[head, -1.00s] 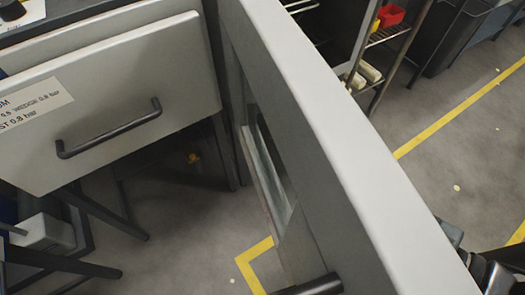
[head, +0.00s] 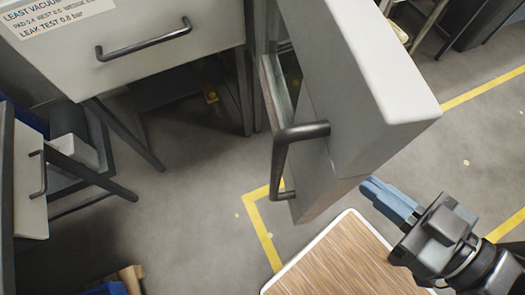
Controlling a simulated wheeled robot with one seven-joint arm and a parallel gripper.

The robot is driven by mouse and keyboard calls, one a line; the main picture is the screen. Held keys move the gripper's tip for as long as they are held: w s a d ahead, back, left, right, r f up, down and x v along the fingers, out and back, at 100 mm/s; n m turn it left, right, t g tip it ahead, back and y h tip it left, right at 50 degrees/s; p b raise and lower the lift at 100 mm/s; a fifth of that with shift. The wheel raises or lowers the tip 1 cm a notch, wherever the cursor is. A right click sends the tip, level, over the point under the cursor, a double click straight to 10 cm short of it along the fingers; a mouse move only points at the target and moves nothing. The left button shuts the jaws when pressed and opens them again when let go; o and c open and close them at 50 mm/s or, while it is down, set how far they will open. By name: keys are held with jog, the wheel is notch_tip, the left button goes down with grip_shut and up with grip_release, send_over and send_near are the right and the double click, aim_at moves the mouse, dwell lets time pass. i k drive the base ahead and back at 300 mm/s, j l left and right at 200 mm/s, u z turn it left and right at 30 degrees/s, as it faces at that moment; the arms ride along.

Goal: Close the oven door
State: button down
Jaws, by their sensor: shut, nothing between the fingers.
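The oven door (head: 375,75) is a thick pale grey slab that stands open, jutting toward me in the head view. The oven's opening is hidden behind the door.
A grey drawer front (head: 130,35) with a dark handle and a label is at the upper left. A wood-topped surface (head: 335,262) with a white rim is at the bottom. Yellow lines (head: 262,232) mark the grey floor. Open floor lies to the right.

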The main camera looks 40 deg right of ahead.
aim_at(363, 100)
jog(key=k+j, duration=0.15)
jog(key=j, duration=0.15)
jog(key=k+j, duration=0.1)
jog(key=j, duration=0.15)
jog(key=k+j, duration=0.15)
jog(key=j, duration=0.55)
